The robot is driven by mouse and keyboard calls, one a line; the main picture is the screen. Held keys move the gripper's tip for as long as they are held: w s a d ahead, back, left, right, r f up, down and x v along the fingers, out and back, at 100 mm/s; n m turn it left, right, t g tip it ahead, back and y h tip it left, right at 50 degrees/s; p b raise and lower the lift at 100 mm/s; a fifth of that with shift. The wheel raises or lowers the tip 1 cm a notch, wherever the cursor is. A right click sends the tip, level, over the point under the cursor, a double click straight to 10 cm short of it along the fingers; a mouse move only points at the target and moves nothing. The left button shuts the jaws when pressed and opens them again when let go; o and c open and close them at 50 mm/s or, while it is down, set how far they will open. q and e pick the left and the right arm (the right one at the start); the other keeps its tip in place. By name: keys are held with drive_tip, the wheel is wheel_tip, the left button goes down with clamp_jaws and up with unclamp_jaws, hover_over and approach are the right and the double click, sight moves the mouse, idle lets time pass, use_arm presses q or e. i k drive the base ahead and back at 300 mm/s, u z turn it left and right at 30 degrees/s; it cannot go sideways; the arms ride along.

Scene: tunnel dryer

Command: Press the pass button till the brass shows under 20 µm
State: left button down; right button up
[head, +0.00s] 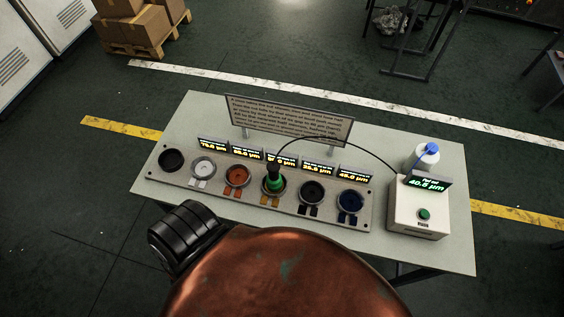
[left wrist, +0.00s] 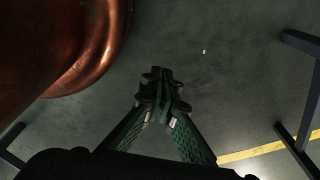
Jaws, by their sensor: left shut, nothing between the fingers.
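The white box (head: 415,209) stands at the right of the table. Its green round button (head: 424,214) is on the front face, and nothing touches it. The green-lit display (head: 428,183) on top seems to read 40.6 µm. A green and black probe (head: 274,181) stands upright on the brass-coloured disc (head: 268,193) in the panel, hiding much of it; a black cable runs to the box. My left gripper (left wrist: 163,78) is shut and empty in the left wrist view, above the dark floor, away from the table top. My right gripper is not in view.
The grey panel (head: 160,180) holds several round seats, some with silver, copper, dark and blue discs, under small yellow displays. A text sign (head: 289,119) stands behind. A white bottle with a blue cap (head: 427,157) is behind the box. The pale table (head: 455,250) has bare room at its front right.

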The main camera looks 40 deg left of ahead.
sight(424, 214)
drive_tip(key=u, duration=3.3)
drive_tip(key=k, duration=0.85)
drive_tip(key=z, duration=1.35)
